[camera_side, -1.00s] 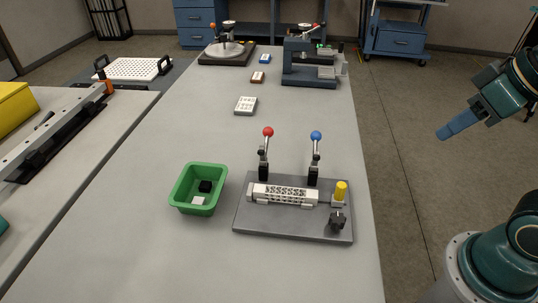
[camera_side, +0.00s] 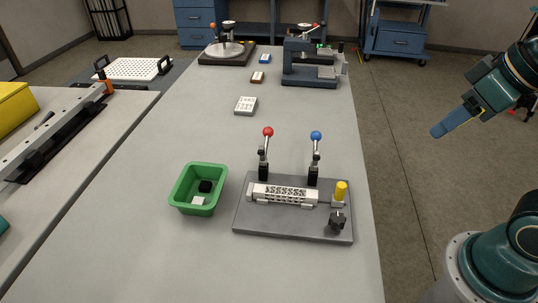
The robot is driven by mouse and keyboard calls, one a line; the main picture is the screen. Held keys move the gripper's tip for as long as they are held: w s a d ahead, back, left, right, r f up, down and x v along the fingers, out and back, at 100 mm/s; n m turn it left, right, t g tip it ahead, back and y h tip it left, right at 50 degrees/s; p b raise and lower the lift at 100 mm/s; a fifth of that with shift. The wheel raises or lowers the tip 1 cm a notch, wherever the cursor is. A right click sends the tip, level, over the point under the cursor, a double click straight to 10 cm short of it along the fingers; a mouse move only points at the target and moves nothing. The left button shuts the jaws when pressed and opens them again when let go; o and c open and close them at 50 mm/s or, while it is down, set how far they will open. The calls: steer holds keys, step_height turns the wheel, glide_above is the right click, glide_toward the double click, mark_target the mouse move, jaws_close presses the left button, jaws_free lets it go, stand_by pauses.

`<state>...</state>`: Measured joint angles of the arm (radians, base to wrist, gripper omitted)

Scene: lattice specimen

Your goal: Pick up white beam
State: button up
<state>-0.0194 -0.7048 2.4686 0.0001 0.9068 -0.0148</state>
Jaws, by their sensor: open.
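The white lattice beam (camera_side: 283,195) lies flat in a fixture on a grey base plate (camera_side: 270,225), in the middle front of the table. Two upright toggle levers stand behind it, one with a red knob (camera_side: 268,132) and one with a blue knob (camera_side: 316,136). A yellow knob (camera_side: 341,190) and a black knob (camera_side: 337,221) are at the beam's right end. My gripper (camera_side: 440,131) is off the table's right edge, well apart from the beam, and its blue fingers overlap in this view. Nothing shows in it.
A green bin (camera_side: 176,193) with a black and a white block stands left of the plate. A white block (camera_side: 246,105), small coloured pieces and a blue-grey machine (camera_side: 309,80) are farther back. The table (camera_side: 140,220) is clear at front left.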

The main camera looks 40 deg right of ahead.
steer(key=w+a+n+g, duration=0.3)
steer(key=w+a+n, duration=0.3)
steer(key=w, duration=0.6)
steer(key=w+a+f+n+g, duration=0.1)
steer(key=w+a+f, duration=0.2)
steer(key=a, duration=0.3)
steer(key=w+a+f+n+g, duration=0.1)
steer(key=w+a+f, duration=0.3)
steer(key=a, duration=0.2)
steer(key=shift+w+f+n, duration=0.25)
steer(key=shift+w+n, duration=0.05)
steer(key=shift+w, duration=0.1)
steer(key=shift+a+f, duration=0.1)
glide_above(286, 190)
steer(key=shift+w+a+f, duration=0.1)
steer(key=shift+f, duration=2)
steer(key=shift+w+a+f, duration=0.1)
steer(key=shift+f, duration=2)
steer(key=shift+s+d+f, duration=0.1)
steer(key=shift+f, duration=1.2)
steer(key=shift+s+f, duration=0.1)
steer(key=shift+f, duration=1.2)
